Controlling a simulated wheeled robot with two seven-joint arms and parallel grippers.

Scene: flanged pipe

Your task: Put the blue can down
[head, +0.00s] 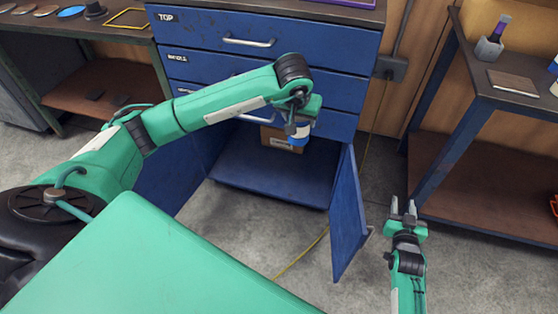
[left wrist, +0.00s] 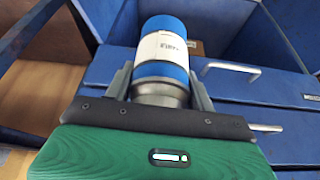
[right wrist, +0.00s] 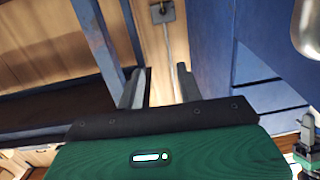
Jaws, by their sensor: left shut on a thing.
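The blue can (left wrist: 162,50) has a white label band and a bare metal end. My left gripper (left wrist: 160,85) is shut on it, with one finger on each side of its metal end. In the head view the can (head: 298,137) hangs in front of the blue cabinet's open lower compartment, below the drawers. My left gripper (head: 299,122) partly hides it there. My right gripper (head: 403,210) is open and empty, low to the right of the cabinet; its parted fingers also show in the right wrist view (right wrist: 160,88).
The blue cabinet's lower compartment floor (head: 265,178) is mostly bare, with a cardboard box (head: 280,140) at its back. An open door (head: 346,215) stands at its right. A workbench (head: 510,85) is at right. A yellow cable (head: 300,256) lies on the floor.

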